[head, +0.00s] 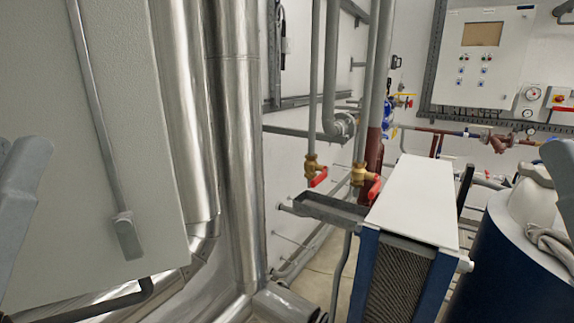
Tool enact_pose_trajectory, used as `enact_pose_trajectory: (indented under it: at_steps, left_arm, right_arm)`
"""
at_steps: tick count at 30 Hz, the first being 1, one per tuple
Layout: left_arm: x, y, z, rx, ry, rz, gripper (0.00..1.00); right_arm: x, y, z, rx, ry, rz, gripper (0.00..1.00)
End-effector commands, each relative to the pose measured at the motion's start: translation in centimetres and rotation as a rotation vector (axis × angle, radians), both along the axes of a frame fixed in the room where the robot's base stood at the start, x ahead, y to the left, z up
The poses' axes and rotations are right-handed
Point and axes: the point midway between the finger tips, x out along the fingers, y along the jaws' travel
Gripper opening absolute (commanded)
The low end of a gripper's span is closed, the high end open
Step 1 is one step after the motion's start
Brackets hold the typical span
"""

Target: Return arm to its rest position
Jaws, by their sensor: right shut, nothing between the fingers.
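My right gripper (560,180) shows only in part at the right edge of the head view, as a pale grey shape in front of the dark blue tank. It is shut and empty, and its fingertips cannot be made out clearly. A grey part of my left arm stands at the left edge, in front of the large grey panel. My left gripper itself is not in view.
A plate exchanger (414,195) with a white top stands at lower centre right, beside a blue tank (515,265). Two red-handled valves (316,172) hang behind it. Silver pipes (235,140) and a grey panel (110,90) fill the left. A control cabinet (483,58) is on the back wall.

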Motion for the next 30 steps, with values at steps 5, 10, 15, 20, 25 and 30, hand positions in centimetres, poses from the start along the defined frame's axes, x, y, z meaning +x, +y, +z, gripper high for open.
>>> enact_pose_trajectory:
  at_steps: [5, 10, 15, 20, 25, 30]
  left_arm:
    - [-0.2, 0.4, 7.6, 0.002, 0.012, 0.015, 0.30]
    - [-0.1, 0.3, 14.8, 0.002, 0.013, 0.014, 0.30]
    - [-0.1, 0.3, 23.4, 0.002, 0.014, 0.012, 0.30]
    - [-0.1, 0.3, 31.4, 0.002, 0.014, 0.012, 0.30]
    - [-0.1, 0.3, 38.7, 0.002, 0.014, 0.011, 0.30]
    - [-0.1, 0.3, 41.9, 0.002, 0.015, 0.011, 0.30]
  right_arm:
    - [-0.1, 0.0, 7.8, 0.000, -0.003, 0.000, 0.00]
    - [0.0, 0.0, 15.0, 0.000, 0.000, 0.000, 0.00]
    - [0.0, 0.0, 23.6, 0.000, 0.000, 0.000, 0.00]
    - [0.0, 0.0, 31.5, 0.000, 0.000, 0.000, 0.00]
    - [0.0, 0.0, 38.9, 0.000, 0.000, 0.000, 0.00]
    - [0.0, 0.0, 42.1, 0.000, 0.000, 0.000, 0.00]
